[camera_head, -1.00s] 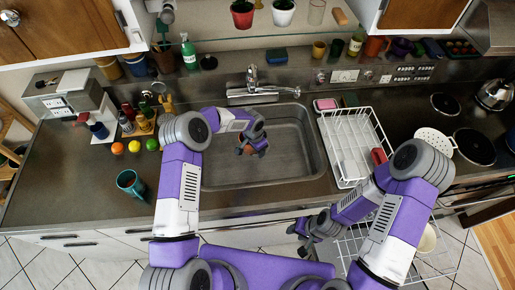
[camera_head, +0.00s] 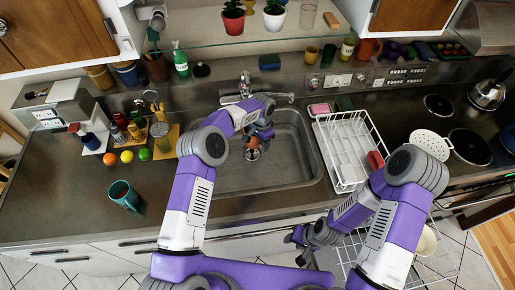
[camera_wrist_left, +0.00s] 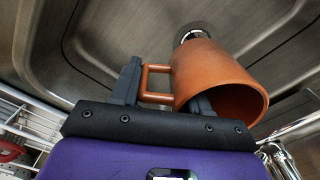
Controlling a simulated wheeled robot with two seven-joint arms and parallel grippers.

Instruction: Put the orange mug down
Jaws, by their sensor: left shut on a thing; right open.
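The orange mug (camera_wrist_left: 215,75) is in my left gripper (camera_wrist_left: 165,95), which also shows over the sink in the head view (camera_head: 262,135). In the left wrist view the mug is tilted on its side, its open mouth towards the lower right. Its square handle lies between the fingers, and the right finger is partly hidden by the mug. The mug (camera_head: 254,142) is small and partly covered by my arm in the head view. The sink drain (camera_wrist_left: 194,32) shows behind it. My right gripper (camera_head: 298,238) is empty and open, low in front of the counter.
The sink (camera_head: 225,181) has raised edges. A white dish rack (camera_head: 350,179) stands to its right. A teal mug (camera_head: 122,194) and several fruits stand on the left counter, with bare counter (camera_head: 60,205) around the mug. The tap (camera_head: 246,88) rises behind the sink.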

